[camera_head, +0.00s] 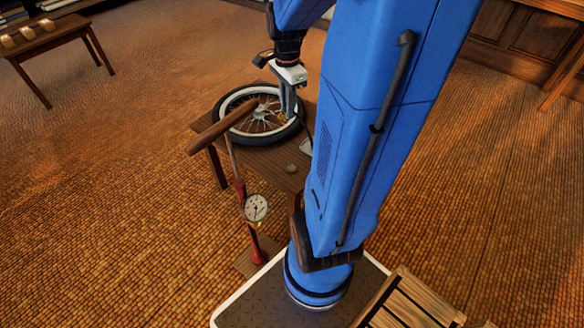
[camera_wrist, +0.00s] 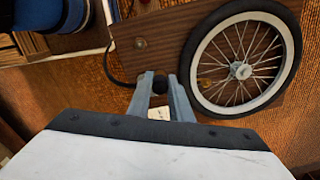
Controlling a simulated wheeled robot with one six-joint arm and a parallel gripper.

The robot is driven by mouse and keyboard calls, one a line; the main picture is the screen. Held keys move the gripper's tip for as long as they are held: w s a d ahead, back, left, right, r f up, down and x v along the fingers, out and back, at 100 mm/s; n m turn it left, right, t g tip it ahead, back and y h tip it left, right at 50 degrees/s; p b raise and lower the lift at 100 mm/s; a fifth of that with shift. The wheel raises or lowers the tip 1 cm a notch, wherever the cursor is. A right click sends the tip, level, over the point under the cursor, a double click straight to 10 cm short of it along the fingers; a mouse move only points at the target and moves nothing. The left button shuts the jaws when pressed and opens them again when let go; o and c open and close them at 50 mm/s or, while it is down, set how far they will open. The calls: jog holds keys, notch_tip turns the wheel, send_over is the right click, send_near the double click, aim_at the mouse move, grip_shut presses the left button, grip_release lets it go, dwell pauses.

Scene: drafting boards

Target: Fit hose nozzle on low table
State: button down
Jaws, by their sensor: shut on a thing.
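My gripper (camera_head: 288,112) points down above the low table (camera_head: 265,160), near the right side of the bicycle wheel. In the wrist view my gripper (camera_wrist: 162,90) is shut on a small dark nozzle (camera_wrist: 159,84), mostly hidden by the fingers. A black hose (camera_wrist: 120,79) runs from it to the left. The wheel (camera_head: 235,98) lies flat, with a white-walled tyre, and also shows right of the fingers in the wrist view (camera_wrist: 287,55). A small brass-coloured part (camera_wrist: 205,83), perhaps the valve, sits inside its rim. The nozzle looks apart from it.
A floor pump with a wooden handle (camera_head: 235,118) and gauge (camera_head: 255,208) stands before the table. A small round thing (camera_head: 292,168) lies on the tabletop. A slatted wooden piece (camera_head: 415,300) is at lower right. Open floor lies left.

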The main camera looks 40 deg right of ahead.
jog(key=s+a, duration=0.3)
jog(key=s, duration=0.2)
jog(key=shift+s+a, duration=0.3)
dwell(0.4)
